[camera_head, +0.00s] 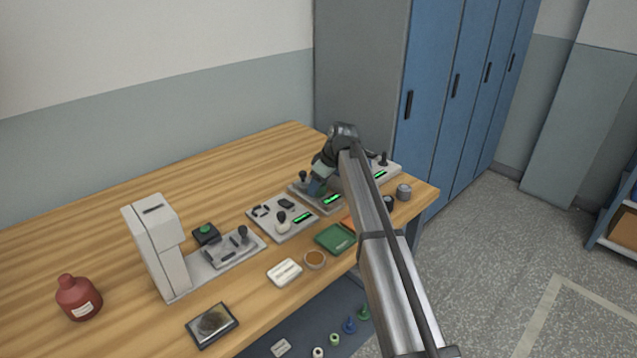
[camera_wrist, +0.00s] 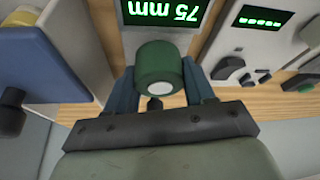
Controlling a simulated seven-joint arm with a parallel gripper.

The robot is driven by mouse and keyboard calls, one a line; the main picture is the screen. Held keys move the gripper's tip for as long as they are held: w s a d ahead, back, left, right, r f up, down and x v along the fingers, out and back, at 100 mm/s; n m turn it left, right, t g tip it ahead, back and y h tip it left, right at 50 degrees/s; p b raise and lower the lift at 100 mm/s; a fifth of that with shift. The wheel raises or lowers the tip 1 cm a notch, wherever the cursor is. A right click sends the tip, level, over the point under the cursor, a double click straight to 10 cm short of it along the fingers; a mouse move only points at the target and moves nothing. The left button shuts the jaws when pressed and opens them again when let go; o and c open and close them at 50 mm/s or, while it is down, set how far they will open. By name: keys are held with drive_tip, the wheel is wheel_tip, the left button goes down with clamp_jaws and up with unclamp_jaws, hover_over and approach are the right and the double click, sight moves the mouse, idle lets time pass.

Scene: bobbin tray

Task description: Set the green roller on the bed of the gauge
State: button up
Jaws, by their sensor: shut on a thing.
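My gripper (camera_wrist: 158,88) is shut on the green roller (camera_wrist: 157,68), which has a pale round end and sits between the two fingers in the wrist view. Directly past the roller is the gauge, its green display (camera_wrist: 165,12) reading 75 mm, upside down in this view. In the head view my gripper (camera_head: 318,186) is low over the gauge (camera_head: 298,188), whose lit display (camera_head: 332,198) shows beside it. The roller is hidden there by the gripper and arm. I cannot tell whether the roller touches the gauge's bed.
Another instrument with a green display (camera_head: 303,217) stands left of the gauge, and one more (camera_head: 380,175) stands right. A green tray (camera_head: 335,240), a small bowl (camera_head: 315,260) and a grey cylinder (camera_head: 403,192) lie nearer the front edge. A white machine (camera_head: 158,250) and red bottle (camera_head: 79,298) are left.

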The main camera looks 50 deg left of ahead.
drive_tip(key=shift+f, duration=0.65)
idle(0.3)
drive_tip(key=o, duration=1.2)
drive_tip(key=shift+c, duration=0.2)
drive_tip(key=v, duration=1.4)
drive_tip(key=shift+d+f, duration=0.1)
